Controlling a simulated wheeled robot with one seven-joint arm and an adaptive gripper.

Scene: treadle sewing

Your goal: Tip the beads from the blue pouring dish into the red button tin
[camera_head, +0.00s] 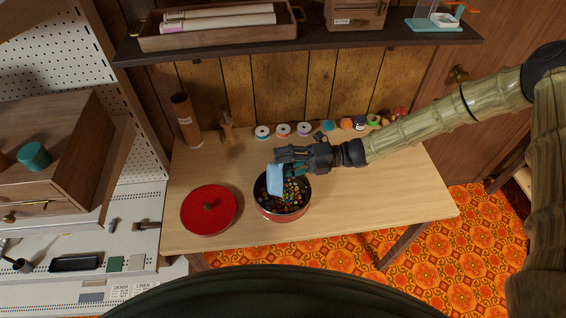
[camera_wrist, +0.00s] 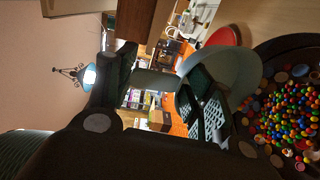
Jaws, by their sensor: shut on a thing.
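My gripper (camera_head: 288,162) is shut on the light blue pouring dish (camera_head: 275,179) and holds it over the left rear rim of the red button tin (camera_head: 279,217). The dish is tilted steeply, nearly on its side. The tin stands open on the wooden table, with many coloured beads and some buttons inside. In the wrist view the dish (camera_wrist: 222,72) is between my fingers, and the beads lie in the dark tin (camera_wrist: 266,52) at the right. I cannot see into the dish's bowl, so whether any beads are left in it cannot be told.
A round red lid (camera_head: 209,210) with a knob lies on the table (camera_head: 385,205) left of the tin. Thread spools (camera_head: 283,130) and small items line the back edge. A brown cylinder (camera_head: 186,120) stands at back left. The table's right part is clear.

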